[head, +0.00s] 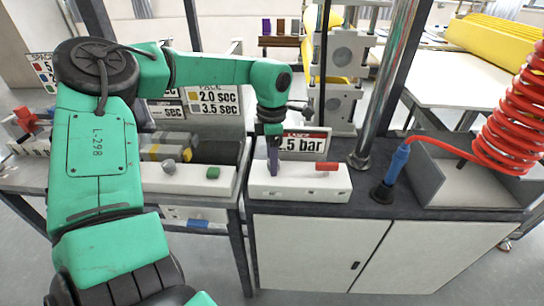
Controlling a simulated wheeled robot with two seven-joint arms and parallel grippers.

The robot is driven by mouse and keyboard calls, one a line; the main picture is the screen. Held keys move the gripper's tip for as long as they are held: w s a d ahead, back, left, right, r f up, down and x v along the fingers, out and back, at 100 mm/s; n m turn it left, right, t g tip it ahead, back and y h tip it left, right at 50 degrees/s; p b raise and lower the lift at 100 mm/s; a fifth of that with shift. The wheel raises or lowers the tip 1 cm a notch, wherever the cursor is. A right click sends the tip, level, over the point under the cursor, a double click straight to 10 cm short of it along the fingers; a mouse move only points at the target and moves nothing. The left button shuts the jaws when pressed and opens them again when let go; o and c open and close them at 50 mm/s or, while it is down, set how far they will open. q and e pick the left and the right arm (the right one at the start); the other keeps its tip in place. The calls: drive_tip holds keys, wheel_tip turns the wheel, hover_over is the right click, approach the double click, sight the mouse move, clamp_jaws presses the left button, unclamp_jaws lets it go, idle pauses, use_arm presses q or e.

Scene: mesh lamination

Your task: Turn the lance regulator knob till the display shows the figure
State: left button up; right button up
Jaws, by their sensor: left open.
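A white box (310,186) stands on the dark counter top, with a red knob or lever (327,166) on its right part. Behind it stands a sign (305,144) with a red top strip; it reads "5 bar", with its left end hidden by my gripper. My left gripper (273,170) points down at the left part of the white box, left of the red part. It is open; its dark purple fingers look close to the box top. A knob between or under them is hidden, and I cannot tell whether they touch anything. My right gripper is out of view.
The blue-handled lance (397,164) stands in a dark holder right of the box, with a red coiled hose (508,125). A metal post (385,85) rises behind. Left is another white box with a grey knob (168,166) and green button (213,172).

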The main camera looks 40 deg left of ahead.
use_arm(q)
clamp_jaws()
drive_tip(key=shift+f+n+b, duration=0.1)
drive_tip(key=shift+n+b, duration=0.85)
drive_tip(key=shift+n, duration=0.35)
drive_tip(key=n+b, duration=0.1)
drive_tip(key=n, duration=0.2)
drive_tip(key=shift+d+b, duration=0.1)
drive_tip(key=shift+b, duration=0.3)
drive_tip(key=n+b, duration=0.1)
drive_tip(key=n, duration=0.3)
drive_tip(key=shift+d+n+b, duration=0.15)
drive_tip(key=shift+n+b, duration=0.4)
drive_tip(key=shift+n, duration=1.35)
drive_tip(key=shift+r, duration=0.2)
